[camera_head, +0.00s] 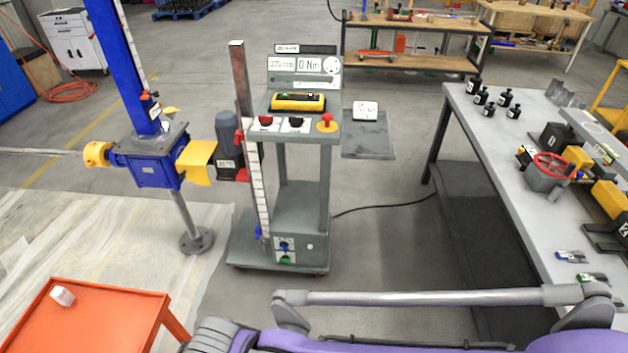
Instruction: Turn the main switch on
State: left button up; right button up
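A grey wheeled control stand (327,188) is upright in the middle of the head view. Its sloped panel carries a red knob (266,121), a black knob (296,122) and a red mushroom button on yellow (326,122). Low on the stand is a small plate with a blue-and-black fitting (284,245) and a green one (286,260). I cannot read which control is the main switch or how it is set. The displays (308,65) above read "0 Nm" and a mm value. Neither of my grippers is in view.
A blue screw jack (150,170) with yellow parts and a grey motor (228,135) stands left of the stand. An orange table (100,310) is at lower left. A grey workbench (480,150) with a red handwheel runs along the right. A black cable (385,205) crosses open floor.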

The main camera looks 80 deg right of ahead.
aim_at(265, 120)
jog(key=z, duration=2.35)
